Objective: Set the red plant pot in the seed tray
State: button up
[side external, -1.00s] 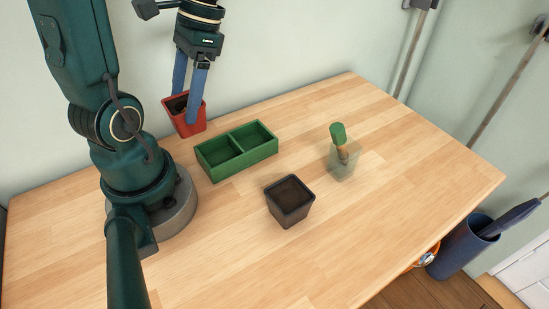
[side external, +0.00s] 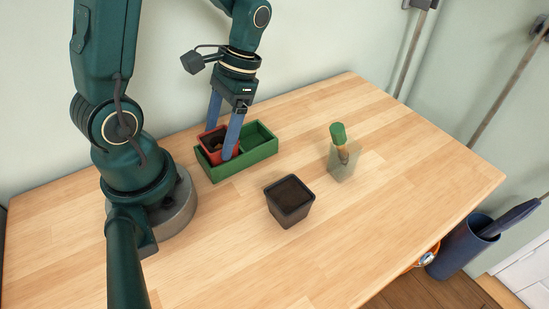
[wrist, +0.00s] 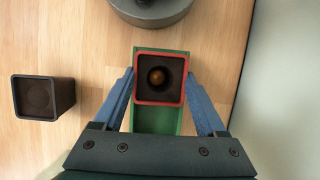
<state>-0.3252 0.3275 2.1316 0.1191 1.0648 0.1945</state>
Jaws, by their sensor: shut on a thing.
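The red plant pot (side external: 214,139) is down in the left compartment of the green seed tray (side external: 262,153), with its rim above the tray's walls. It looks upright, with dark soil inside. My gripper (side external: 222,146) is shut on the pot, with one blue finger on each side. In the wrist view the red pot (wrist: 160,97) sits between the fingertips, over one end of the tray (wrist: 157,121). The tray's other compartment is empty. The pot's base is hidden by the tray walls, so I cannot tell if it touches the bottom.
A black pot (side external: 290,200) with soil stands in front of the tray; it also shows in the wrist view (wrist: 42,97). The front of the wooden table (side external: 380,230) is clear.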

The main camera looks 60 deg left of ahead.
jog(key=o, duration=1.4)
jog(key=shift+f, duration=0.1)
jog(key=v, duration=1.2)
jog(key=s+d+t, duration=0.4)
jog(key=d+t, duration=0.3)
jog(key=t, duration=0.3)
jog(key=shift+d+m, duration=0.25)
jog(key=shift+m, duration=0.05)
